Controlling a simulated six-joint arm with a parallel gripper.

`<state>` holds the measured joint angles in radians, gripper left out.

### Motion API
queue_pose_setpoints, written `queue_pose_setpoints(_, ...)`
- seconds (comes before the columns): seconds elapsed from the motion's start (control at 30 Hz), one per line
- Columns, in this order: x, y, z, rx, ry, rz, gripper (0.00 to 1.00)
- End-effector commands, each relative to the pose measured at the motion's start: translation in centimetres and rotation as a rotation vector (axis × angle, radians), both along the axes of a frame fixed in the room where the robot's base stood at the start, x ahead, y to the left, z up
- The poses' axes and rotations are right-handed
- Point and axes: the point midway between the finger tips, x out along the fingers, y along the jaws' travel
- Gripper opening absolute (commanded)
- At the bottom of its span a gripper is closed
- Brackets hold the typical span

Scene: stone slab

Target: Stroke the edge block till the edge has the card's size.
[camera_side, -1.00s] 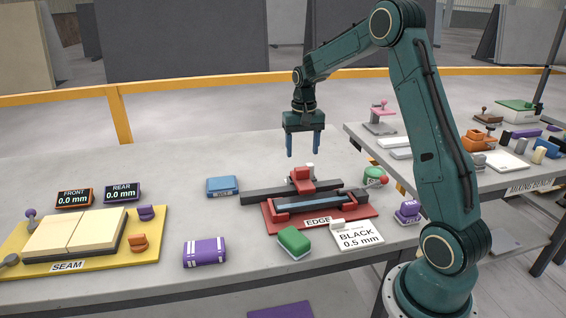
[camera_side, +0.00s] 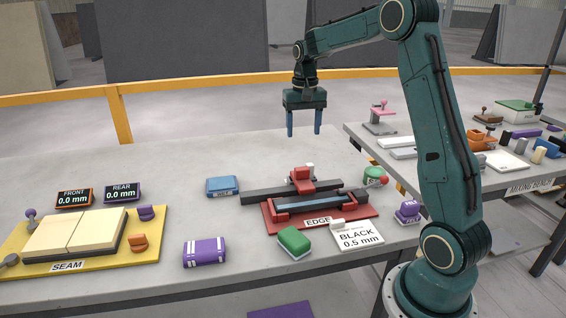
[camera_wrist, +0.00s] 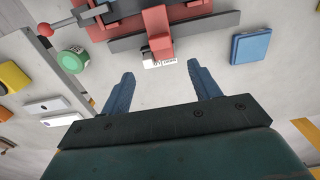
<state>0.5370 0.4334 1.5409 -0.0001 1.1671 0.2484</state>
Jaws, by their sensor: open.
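The red EDGE fixture (camera_side: 370,211) holds a dark slab with a blue strip along its front and a red clamp-like block (camera_side: 302,181) on a dark rail (camera_side: 262,194). The fixture also shows at the top of the wrist view (camera_wrist: 96,33). The white card (camera_side: 358,236) beside it reads BLACK 0.5 mm. A green block (camera_side: 293,241) with a pale underside lies in front of the fixture; I cannot tell which block is the edge block. My gripper (camera_side: 304,133) is open and empty, well above the bench behind the fixture. Its two fingers also show in the wrist view (camera_wrist: 160,72).
A blue block (camera_side: 222,186) and a purple block (camera_side: 205,252) lie left of the fixture. A yellow SEAM board (camera_side: 145,256) is at far left, with FRONT and REAR displays reading 0.0 mm. A green can (camera_side: 374,174) and purple FELT piece (camera_side: 408,211) stand right.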

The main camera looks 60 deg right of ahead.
Motion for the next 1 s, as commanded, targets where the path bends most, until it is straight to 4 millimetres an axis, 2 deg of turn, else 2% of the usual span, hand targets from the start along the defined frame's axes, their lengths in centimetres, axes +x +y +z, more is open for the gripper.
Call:
queue_pose_setpoints(0.17, 0.0, 0.0, -0.5, 0.001, 0.001, 0.000, 0.62)
queue_pose_setpoints(0.37, 0.0, 0.0, -2.0, 0.001, 0.003, 0.000, 0.62)
queue_pose_setpoints(1.0, 0.0, 0.0, -11.3, 0.001, 0.003, 0.000, 0.62)
